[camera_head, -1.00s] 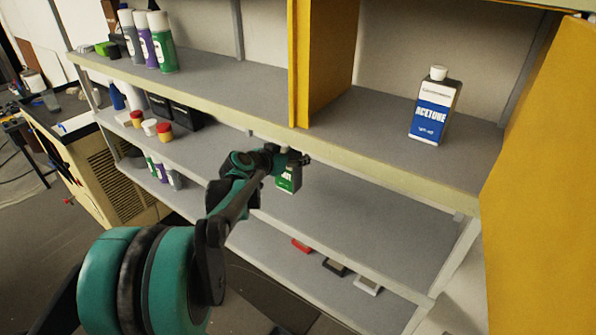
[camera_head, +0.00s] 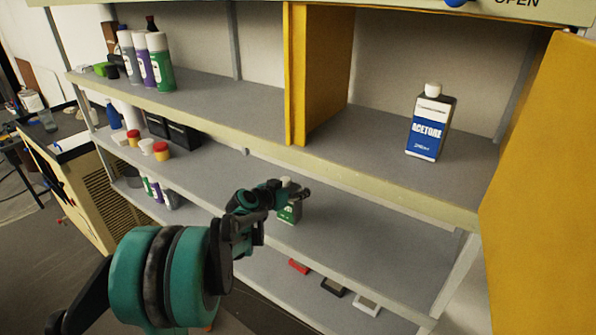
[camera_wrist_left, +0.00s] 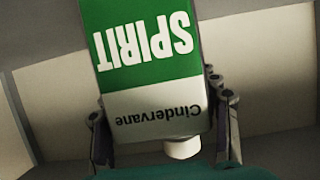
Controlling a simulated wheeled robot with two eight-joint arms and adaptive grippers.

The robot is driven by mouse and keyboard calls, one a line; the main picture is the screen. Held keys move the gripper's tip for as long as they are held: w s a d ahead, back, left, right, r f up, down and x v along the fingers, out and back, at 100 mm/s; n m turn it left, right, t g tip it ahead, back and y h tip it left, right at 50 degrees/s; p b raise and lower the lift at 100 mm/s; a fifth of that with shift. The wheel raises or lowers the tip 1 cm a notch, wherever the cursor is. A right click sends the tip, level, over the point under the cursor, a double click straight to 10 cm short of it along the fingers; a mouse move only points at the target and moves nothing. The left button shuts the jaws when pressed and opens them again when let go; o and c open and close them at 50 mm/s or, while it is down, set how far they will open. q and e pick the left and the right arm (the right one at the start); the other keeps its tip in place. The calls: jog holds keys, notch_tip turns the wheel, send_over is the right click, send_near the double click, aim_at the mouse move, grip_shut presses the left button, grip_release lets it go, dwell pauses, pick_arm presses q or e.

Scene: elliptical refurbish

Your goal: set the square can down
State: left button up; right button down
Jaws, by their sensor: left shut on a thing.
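The square can is a white and green can with a white cap (camera_head: 290,212), over the middle shelf (camera_head: 350,215) in the head view. In the left wrist view the can (camera_wrist_left: 150,60) fills the centre, its label reading SPIRIT and Cindervane upside down. My left gripper (camera_head: 293,194) is shut on the can near its capped end, with one finger on each side in the wrist view (camera_wrist_left: 165,125). The can looks upright and its base is at or very near the shelf surface; I cannot tell whether it touches. My right gripper is not in view.
An acetone can (camera_head: 430,125) stands on the upper shelf at right, beside a yellow door (camera_head: 540,180). Spray cans (camera_head: 160,62) stand on the upper shelf at left. Small jars (camera_head: 160,150) stand at the middle shelf's left end. The middle shelf right of the can is clear.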

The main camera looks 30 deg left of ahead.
pick_arm(q)
jog(key=shift+f, duration=0.35)
jog(key=o, duration=1.7)
